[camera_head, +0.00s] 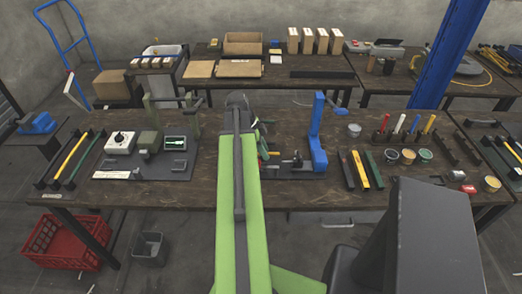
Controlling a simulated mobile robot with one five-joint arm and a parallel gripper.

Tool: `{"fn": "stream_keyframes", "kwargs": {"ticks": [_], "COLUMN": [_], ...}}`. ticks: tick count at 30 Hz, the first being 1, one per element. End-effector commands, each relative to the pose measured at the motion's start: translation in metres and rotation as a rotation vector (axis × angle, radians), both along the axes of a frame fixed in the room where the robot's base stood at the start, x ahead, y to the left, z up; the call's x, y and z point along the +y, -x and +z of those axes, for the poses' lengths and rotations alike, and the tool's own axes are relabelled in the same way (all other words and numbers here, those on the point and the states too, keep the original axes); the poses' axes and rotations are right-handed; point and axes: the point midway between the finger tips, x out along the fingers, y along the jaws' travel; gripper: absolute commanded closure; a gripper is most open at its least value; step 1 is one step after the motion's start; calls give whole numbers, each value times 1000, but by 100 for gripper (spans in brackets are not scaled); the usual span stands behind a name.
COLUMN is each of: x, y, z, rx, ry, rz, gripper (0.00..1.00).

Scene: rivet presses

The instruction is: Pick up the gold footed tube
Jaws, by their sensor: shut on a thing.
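A yellow-gold tube (70,156) with black feet at its ends lies slanted at the left end of the near workbench. A dark tube lies beside it on its right. My green arm link reaches up from the bottom middle to a dark joint (238,101) over the bench. My gripper cannot be made out; the link hides whatever is behind it. I cannot see anything held. Another yellow piece (513,151) shows on the bench at the far right edge, partly cut off.
The bench holds a press fixture with a white box (120,142), a blue press (317,145), several coloured bars (360,169) and small cups (425,155). A blue post (447,55) stands at the right. A red crate (65,240) is on the floor at left.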

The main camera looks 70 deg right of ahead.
Motion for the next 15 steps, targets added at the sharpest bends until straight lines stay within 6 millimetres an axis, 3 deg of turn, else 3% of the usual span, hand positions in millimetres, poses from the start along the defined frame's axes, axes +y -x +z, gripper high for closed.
{"fn": "stream_keyframes", "kwargs": {"ticks": [1,9,15], "x": [3,2,1], "y": [15,76,100], "z": [14,49,61], "rx": [0,0,0], "ry": [1,1,0], "rz": [-6,-5,-2], "gripper": [100,100,100]}}
